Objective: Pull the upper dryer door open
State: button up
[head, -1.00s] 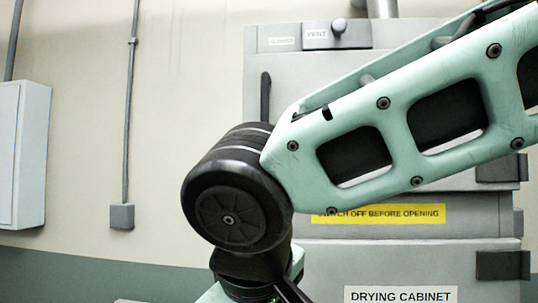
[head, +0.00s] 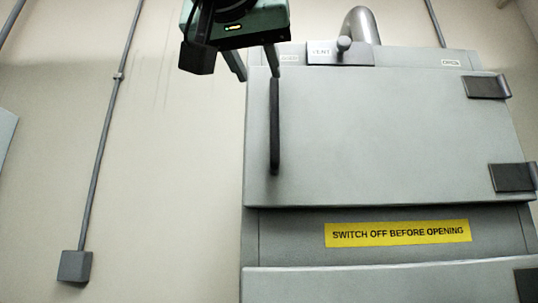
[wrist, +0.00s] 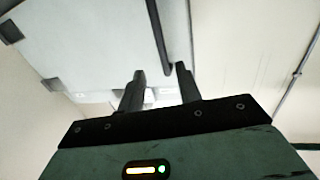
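The upper dryer door (head: 375,135) is a large grey panel on the drying cabinet and looks shut. Its dark vertical bar handle (head: 275,125) is near the left edge. My gripper (head: 257,76) is at the top of the head view, fingers apart and empty, with its right fingertip overlapping the handle's upper end. In the wrist view the door (wrist: 90,40) is upside down. The handle (wrist: 157,35) reaches down between the open fingers of my gripper (wrist: 160,70), closer to the right one. Whether a finger touches it I cannot tell.
Dark hinges (head: 487,87) sit at the door's right edge. A yellow sign (head: 398,233) separates this door from a lower door (head: 390,283). Bare wall with conduit (head: 100,160) lies left.

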aim_at(274, 111)
jog(key=p+x, duration=0.5)
jog(key=x, duration=0.8)
jog(key=shift+r, duration=0.1)
jog(key=shift+w+d+p, duration=0.2)
jog(key=shift+w+p, duration=0.15)
jog(key=shift+w, duration=0.3)
grip_shut()
